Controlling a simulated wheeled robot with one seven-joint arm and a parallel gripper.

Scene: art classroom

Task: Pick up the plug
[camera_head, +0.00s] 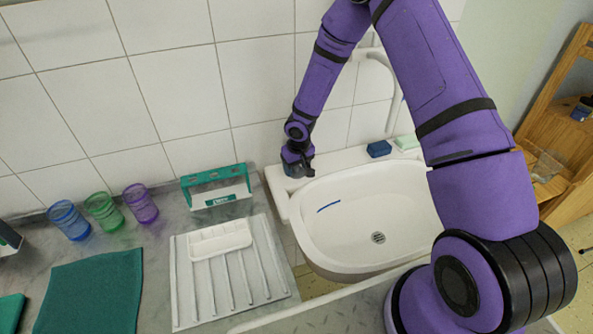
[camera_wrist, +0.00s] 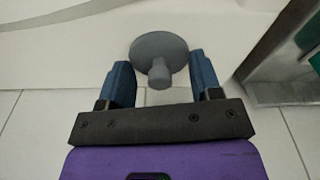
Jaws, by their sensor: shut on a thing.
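The plug (camera_wrist: 160,52) is a grey round disc with a short knob, seen in the wrist view between my two blue fingers. The knob points toward the gripper's base. The plug is hidden there by the gripper. Whether the plug touches the rim is not clear.
A blue sponge (camera_head: 379,149) and a pale soap bar (camera_head: 407,143) lie on the rim to the right. A green-and-white holder (camera_head: 217,187) stands left of the gripper. A white drying rack (camera_head: 226,276) and coloured glasses (camera_head: 104,212) are further left. The tiled wall is close behind.

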